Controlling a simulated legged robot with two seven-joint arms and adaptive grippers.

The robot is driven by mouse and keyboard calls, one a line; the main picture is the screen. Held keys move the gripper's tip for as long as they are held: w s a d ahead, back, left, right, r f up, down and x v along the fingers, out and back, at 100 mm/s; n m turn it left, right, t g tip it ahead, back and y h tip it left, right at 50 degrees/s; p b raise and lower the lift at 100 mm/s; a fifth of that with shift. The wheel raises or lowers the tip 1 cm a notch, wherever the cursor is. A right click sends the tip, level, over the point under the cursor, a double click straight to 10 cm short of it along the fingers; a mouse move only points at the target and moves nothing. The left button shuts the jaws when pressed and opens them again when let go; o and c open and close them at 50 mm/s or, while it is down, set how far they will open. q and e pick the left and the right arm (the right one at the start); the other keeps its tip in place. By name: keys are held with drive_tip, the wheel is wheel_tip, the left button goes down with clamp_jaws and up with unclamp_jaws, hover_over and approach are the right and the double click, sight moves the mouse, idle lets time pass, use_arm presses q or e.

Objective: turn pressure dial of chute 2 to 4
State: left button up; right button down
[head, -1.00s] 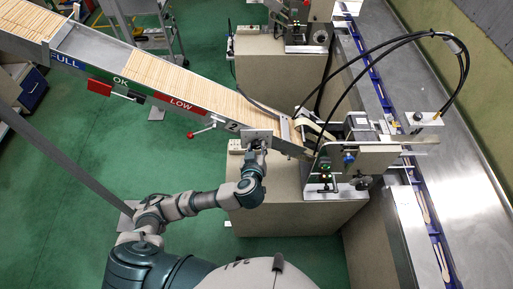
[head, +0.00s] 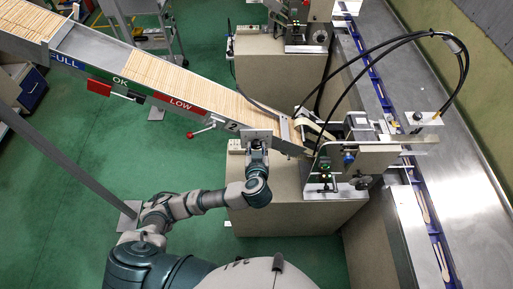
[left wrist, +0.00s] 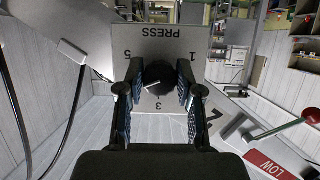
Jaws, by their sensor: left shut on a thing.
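The pressure dial is a round black knob (left wrist: 158,75) on a grey plate (left wrist: 158,38) marked PRESS. In the left wrist view the figures 5, 1 and 3 show around it; the places between are covered by my fingers. A white line on the knob lies towards its lower left, but I cannot tell the exact figure it marks. My left gripper (left wrist: 158,92) is shut on the knob, one finger on each side. In the head view my left gripper (head: 256,146) is at the plate (head: 262,134) under chute 2 (head: 218,104), and hides the knob. My right gripper is not in view.
A red-ended lever (head: 191,135) stands out left of the plate. The wrapper machine (head: 350,160) with black hoses is at the right, on a beige base (head: 300,210). Green floor (head: 80,200) is free at left.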

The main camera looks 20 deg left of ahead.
use_arm(q)
drive_tip(key=o, duration=0.8)
drive_tip(key=shift+f, duration=0.2)
drive_tip(key=o, duration=0.3)
drive_tip(key=shift+w, duration=0.1)
drive_tip(key=shift+r, duration=0.1)
drive_tip(key=shift+v, duration=5.95)
drive_tip(key=shift+o, duration=0.3)
